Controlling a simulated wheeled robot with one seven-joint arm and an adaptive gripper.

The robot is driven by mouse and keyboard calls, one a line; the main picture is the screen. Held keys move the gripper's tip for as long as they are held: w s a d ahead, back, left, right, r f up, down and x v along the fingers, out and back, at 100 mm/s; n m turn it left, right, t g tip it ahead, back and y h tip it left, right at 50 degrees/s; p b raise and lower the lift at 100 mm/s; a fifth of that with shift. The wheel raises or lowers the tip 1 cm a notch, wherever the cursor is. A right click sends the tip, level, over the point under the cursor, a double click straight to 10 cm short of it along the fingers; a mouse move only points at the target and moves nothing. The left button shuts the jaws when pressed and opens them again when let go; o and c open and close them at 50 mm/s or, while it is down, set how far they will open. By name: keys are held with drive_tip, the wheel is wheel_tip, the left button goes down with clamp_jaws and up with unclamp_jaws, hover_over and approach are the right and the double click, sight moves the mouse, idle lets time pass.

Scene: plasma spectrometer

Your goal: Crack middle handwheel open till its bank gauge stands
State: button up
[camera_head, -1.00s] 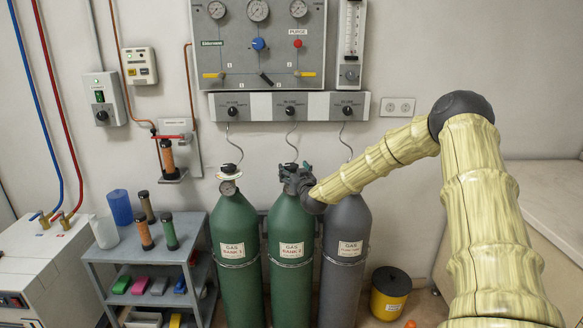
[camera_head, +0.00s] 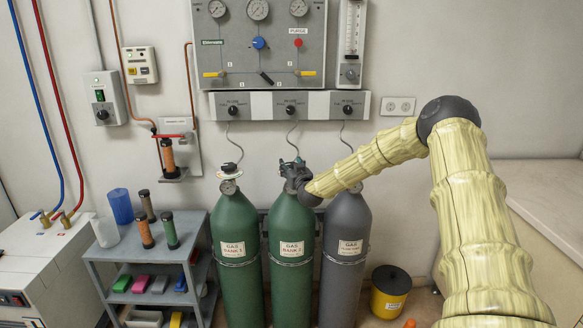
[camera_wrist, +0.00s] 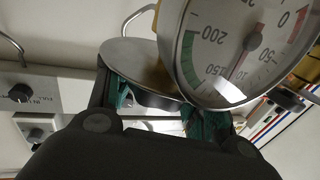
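The middle cylinder, green and labelled GAS BANK 2 (camera_head: 291,275), stands upright between two others. My gripper (camera_head: 297,170) is at its top and hides most of the valve there. In the wrist view, the teal fingertips of my gripper (camera_wrist: 162,108) are apart, at either side of a grey round disc (camera_wrist: 130,58), which looks like the handwheel. I cannot tell whether they press on its rim. A dial gauge (camera_wrist: 243,50) with a green arc and a red needle is close beside it, partly cut off. The middle panel gauge (camera_head: 258,9) is too small to read.
The green GAS BANK 1 cylinder (camera_head: 234,275) stands close at the left, with its pale handwheel (camera_head: 229,173) on top. A grey cylinder (camera_head: 348,275) is close at the right. The regulator strip (camera_head: 265,105) and thin hoses (camera_head: 293,135) are above. A shelf cart (camera_head: 145,255) stands left.

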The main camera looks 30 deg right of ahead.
drive_tip(key=shift+d+f+n+y+b, duration=0.15)
drive_tip(key=shift+n+y+b, duration=0.25)
drive_tip(key=shift+y+b, duration=0.3)
drive_tip(key=shift+b, duration=0.35)
drive_tip(key=n+y+b, duration=0.2)
drive_tip(key=y+b, duration=0.1)
drive_tip(key=y, duration=0.1)
drive_tip(key=shift+n+t, duration=0.3)
drive_tip(key=shift+n+y+b, duration=0.4)
drive_tip(key=shift+n+y, duration=0.5)
drive_tip(key=shift+y, duration=0.5)
drive_tip(key=shift+n+y, duration=0.5)
drive_tip(key=shift+y, duration=0.2)
drive_tip(key=o, duration=1.1)
drive_tip(key=shift+c, duration=0.2)
